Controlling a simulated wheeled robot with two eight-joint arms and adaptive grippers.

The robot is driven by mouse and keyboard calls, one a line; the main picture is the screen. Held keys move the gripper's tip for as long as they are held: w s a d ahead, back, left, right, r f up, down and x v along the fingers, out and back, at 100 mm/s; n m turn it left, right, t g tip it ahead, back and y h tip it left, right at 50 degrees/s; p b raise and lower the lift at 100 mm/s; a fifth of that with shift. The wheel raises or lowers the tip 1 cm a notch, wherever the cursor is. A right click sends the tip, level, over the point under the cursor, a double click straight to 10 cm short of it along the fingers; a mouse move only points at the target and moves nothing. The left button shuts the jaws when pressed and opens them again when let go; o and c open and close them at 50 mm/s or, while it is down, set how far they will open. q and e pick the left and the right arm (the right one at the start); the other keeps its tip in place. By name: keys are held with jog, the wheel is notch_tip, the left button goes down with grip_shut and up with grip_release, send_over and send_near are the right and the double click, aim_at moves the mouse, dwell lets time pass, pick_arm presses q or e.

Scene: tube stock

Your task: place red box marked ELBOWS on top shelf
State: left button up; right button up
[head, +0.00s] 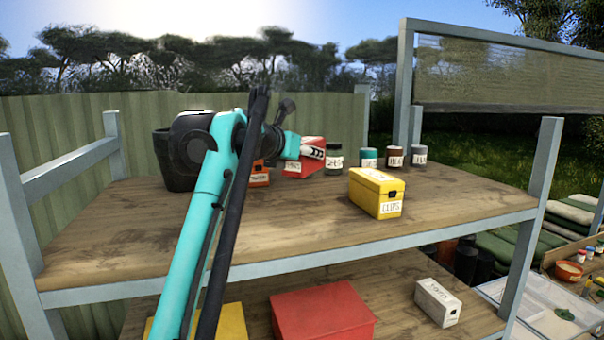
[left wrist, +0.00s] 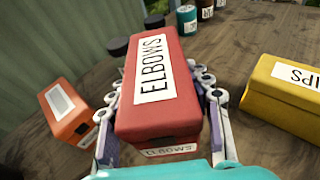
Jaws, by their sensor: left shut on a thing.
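The red box marked ELBOWS shows in the left wrist view (left wrist: 158,116), with its label facing the camera. My left gripper (left wrist: 160,98) is shut on it, a finger along each side. In the head view the red box (head: 312,164) is over the back part of the top shelf (head: 290,225), partly hidden by the gripper. I cannot tell whether its underside touches the boards. My right gripper is in neither view.
An orange box (left wrist: 68,112) stands left of the red box, and a yellow CLIPS box (head: 376,187) to the right. Several labelled jars (head: 395,157) stand along the back. The shelf's front middle is clear. The lower shelf holds another red box (head: 322,312) and a white box (head: 437,302).

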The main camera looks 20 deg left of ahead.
pick_arm(q)
jog(key=w, duration=0.1)
jog(key=w+a+f, duration=0.1)
jog(key=w, duration=0.1)
jog(key=shift+a+f, duration=0.3)
jog(key=shift+a, duration=0.05)
jog(key=shift+s+f, duration=0.1)
jog(key=shift+f, duration=0.05)
jog(key=f, duration=0.1)
jog(key=s+f, duration=0.1)
jog(key=shift+d+f, duration=0.35)
jog(key=shift+w+a+f, duration=0.1)
jog(key=shift+w+f, duration=0.05)
jog(key=shift+f, duration=0.2)
jog(key=shift+w+a+f, duration=0.15)
jog(key=shift+w+f, duration=0.05)
jog(key=shift+w, duration=0.05)
jog(key=shift+s+d+f, duration=0.1)
jog(key=shift+s+d, duration=0.1)
jog(key=shift+s, duration=0.05)
jog(key=o, duration=1.4)
jog(key=shift+o, duration=0.2)
jog(key=shift+w+a, duration=0.1)
